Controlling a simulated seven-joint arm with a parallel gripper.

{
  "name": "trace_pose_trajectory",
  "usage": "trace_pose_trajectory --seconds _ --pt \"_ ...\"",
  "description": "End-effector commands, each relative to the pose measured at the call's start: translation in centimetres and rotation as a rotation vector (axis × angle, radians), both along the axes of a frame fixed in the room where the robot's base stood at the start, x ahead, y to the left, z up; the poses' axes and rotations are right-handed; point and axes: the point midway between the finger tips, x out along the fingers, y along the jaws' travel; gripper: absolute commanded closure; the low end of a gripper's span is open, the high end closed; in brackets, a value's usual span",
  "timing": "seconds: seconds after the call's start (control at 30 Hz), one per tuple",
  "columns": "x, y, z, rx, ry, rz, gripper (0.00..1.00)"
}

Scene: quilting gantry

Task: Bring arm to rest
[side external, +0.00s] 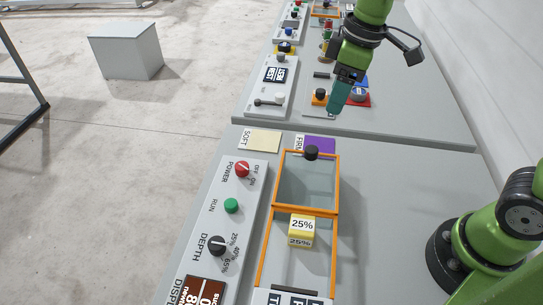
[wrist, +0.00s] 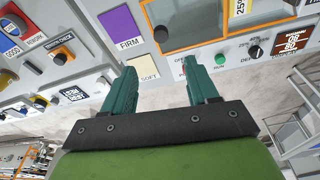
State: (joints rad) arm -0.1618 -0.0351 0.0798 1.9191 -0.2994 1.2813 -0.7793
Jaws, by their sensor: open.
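My gripper (side external: 338,98) hangs from my green arm over the far grey table, at the right of that table's parts, with its teal fingers pointing down. In the wrist view my gripper (wrist: 158,72) has its two fingers spread apart with nothing between them. The cream SOFT pad (wrist: 148,68) and purple FIRM pad (wrist: 124,30) show beyond the fingers. In the side view the SOFT pad (side external: 260,141) and FIRM pad (side external: 316,142) lie flat on the near table. I cannot tell how high the fingertips are above the table.
On the near table, an orange-framed enclosure (side external: 277,186) holds a yellow 25% block (side external: 301,231). Beside it is a panel with a red POWER button (side external: 242,169), green RUN button (side external: 231,206) and DEPTH knob (side external: 216,245). A lever panel (side external: 268,100) and a red-based part (side external: 359,97) are near my gripper.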

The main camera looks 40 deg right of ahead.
Motion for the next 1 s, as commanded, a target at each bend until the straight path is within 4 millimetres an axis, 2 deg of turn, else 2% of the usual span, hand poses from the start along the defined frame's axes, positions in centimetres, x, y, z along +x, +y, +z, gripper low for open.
trace_pose_trajectory --seconds 0.1,0.2,0.33,0.53,0.67,1.0 --pt "-3.2 -2.0 0.5 0.125 -0.084 -0.362 0.41" --pt "-5.7 -3.5 0.6 0.245 -0.144 -0.627 0.41" --pt "-8.3 -4.9 0.5 0.378 -0.21 -0.853 0.41" --pt "-10.5 -5.9 0.8 0.455 -0.279 -0.931 0.41" --pt "-10.6 -6.2 1.4 0.466 -0.305 -0.934 0.41" --pt "-10.6 -6.2 1.4 0.463 -0.305 -0.933 0.41"
